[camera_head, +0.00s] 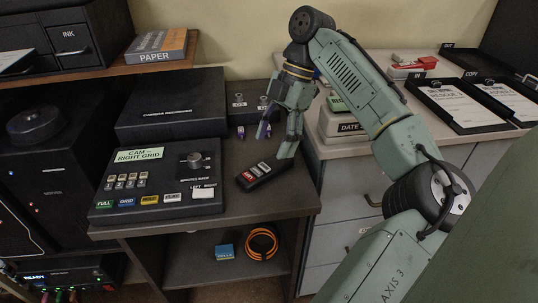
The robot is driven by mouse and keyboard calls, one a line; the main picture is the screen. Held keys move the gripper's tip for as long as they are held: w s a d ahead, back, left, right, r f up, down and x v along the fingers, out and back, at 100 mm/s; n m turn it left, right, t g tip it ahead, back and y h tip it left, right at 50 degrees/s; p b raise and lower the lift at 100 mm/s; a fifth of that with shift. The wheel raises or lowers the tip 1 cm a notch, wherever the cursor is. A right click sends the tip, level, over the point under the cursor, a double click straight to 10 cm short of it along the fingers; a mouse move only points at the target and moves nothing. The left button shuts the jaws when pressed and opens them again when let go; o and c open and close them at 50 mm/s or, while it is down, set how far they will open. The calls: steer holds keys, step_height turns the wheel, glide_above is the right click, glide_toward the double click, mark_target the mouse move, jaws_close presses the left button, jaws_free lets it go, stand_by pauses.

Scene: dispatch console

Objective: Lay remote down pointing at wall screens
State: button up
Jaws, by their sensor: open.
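A small black remote (263,175) with a red label and pale buttons lies on the dark desk top, right of the control console. It lies aslant, one end toward the lower left and the other toward the upper right. My gripper (276,143) is open just above and behind the remote. One finger comes down close to the remote's right end; I cannot tell whether it touches. The other finger is to the left, apart from the remote. No wall screens show in this view.
The control console (160,184) stands close on the left, with a black projector box (172,106) behind it. Small black sockets (238,104) sit behind my gripper. A light counter (345,150) with a date stamp box (345,122) adjoins on the right. The desk front edge is clear.

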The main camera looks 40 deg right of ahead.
steer(key=p+v, duration=0.1)
steer(key=v, duration=0.5)
steer(key=shift+r+p, duration=0.3)
